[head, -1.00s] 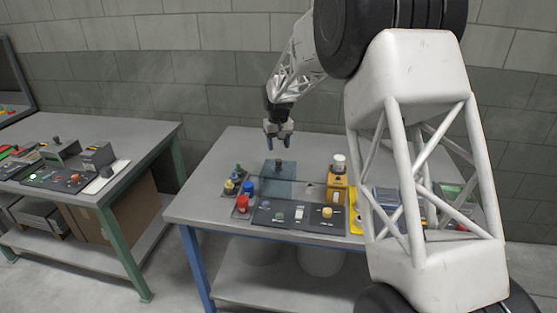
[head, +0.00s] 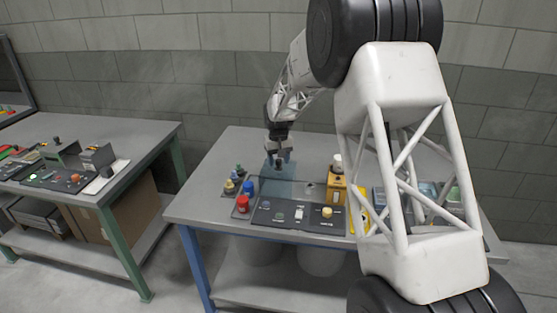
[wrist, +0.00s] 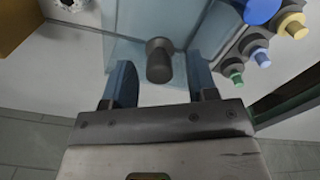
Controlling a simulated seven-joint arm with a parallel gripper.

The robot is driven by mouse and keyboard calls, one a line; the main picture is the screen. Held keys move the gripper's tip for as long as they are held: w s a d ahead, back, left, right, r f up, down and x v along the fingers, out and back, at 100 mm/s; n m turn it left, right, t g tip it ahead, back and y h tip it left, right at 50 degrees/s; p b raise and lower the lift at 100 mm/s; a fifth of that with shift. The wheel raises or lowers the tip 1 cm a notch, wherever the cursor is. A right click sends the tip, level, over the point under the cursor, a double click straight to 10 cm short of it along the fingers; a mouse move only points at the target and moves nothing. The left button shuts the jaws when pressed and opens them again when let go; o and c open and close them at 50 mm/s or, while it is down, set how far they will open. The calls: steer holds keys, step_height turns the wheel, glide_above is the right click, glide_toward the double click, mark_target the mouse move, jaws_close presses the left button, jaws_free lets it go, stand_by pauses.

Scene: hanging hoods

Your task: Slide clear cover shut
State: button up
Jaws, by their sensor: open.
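The clear cover (head: 285,188) is a bluish transparent sheet behind the dark control panel (head: 296,216) on the blue-legged table. It also shows in the wrist view (wrist: 129,50). A dark cylindrical knob (wrist: 159,60) stands on the cover. My gripper (head: 279,162) is open and has come down over the knob. In the wrist view its two blue fingers (wrist: 162,82) are on either side of the knob, with gaps on both sides. I cannot tell the exact height of the fingertips. The knob is mostly hidden by my gripper in the head view.
Red and blue buttons (head: 243,203) and smaller coloured parts stand left of the cover. A yellow box with a white top (head: 337,187) stands to its right. My arm hides part of the table's right side. The table behind the cover is clear.

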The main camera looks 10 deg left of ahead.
jaws_close()
steer(key=shift+d, duration=0.15)
steer(key=d, duration=1.2)
steer(key=shift+d, duration=0.4)
jaws_free()
steer(key=shift+r, duration=0.15)
step_height(320, 180, up, 8)
steer(key=shift+f, duration=0.2)
